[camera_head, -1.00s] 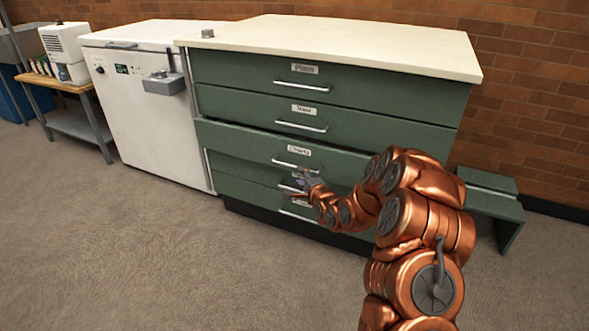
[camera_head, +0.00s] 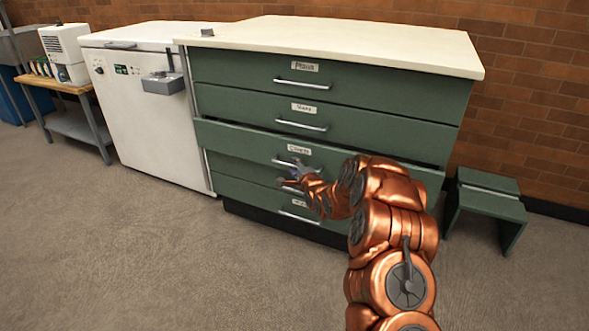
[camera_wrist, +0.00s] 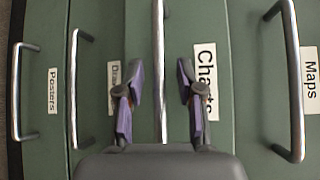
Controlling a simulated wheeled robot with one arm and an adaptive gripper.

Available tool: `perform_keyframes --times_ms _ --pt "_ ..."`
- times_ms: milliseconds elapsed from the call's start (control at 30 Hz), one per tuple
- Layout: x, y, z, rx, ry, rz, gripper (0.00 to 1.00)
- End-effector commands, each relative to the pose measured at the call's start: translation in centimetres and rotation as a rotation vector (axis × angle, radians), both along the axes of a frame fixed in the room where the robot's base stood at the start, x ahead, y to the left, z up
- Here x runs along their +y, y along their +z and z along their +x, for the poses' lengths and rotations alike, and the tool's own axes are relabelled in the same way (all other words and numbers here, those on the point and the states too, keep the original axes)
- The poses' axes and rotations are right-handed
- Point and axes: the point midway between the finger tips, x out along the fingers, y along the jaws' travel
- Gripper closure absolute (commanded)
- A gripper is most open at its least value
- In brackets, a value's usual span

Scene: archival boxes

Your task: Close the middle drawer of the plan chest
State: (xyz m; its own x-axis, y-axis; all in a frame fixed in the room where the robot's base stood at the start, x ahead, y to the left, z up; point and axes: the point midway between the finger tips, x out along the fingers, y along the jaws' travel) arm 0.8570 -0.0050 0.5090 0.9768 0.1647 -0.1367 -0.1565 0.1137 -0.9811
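The green plan chest (camera_head: 225,103) stands with its middle drawer (camera_head: 235,136), labelled Charts, pulled out a little past the drawer fronts above. The other drawers look shut. My gripper (camera_head: 297,167) is at the middle drawer's front by its bar handle, partly hidden by my arm. In the wrist view my gripper (camera_wrist: 159,97) is open, its two purple-padded fingers apart. The middle drawer's handle (camera_wrist: 159,50) runs between them in the picture, touching neither finger visibly; I cannot tell how deep the fingers reach. The Charts label (camera_wrist: 205,65) is partly behind the right finger.
A white cabinet (camera_head: 150,125) with a grey latch box stands against the chest's left side. A small green step stool (camera_head: 488,205) stands to the right of the chest. The floor (camera_head: 120,260) in front is clear.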

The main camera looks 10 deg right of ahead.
Motion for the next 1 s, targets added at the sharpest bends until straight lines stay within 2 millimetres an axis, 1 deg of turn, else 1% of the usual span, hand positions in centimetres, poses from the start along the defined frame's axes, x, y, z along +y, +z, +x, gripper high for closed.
perform_keyframes --times_ms 133,400,733,767,1000 --pt "0.13 -0.08 0.34 0.0 0.001 0.001 0.63" --pt "0.12 -0.08 0.36 0.001 0.0 0.001 0.64" --pt "0.08 -0.1 0.35 0.001 0.0 0.001 0.98" --pt "0.08 -0.1 0.35 0.001 0.0 0.001 1.0" --pt "0.07 -0.1 0.35 0.001 0.0 0.001 1.0"
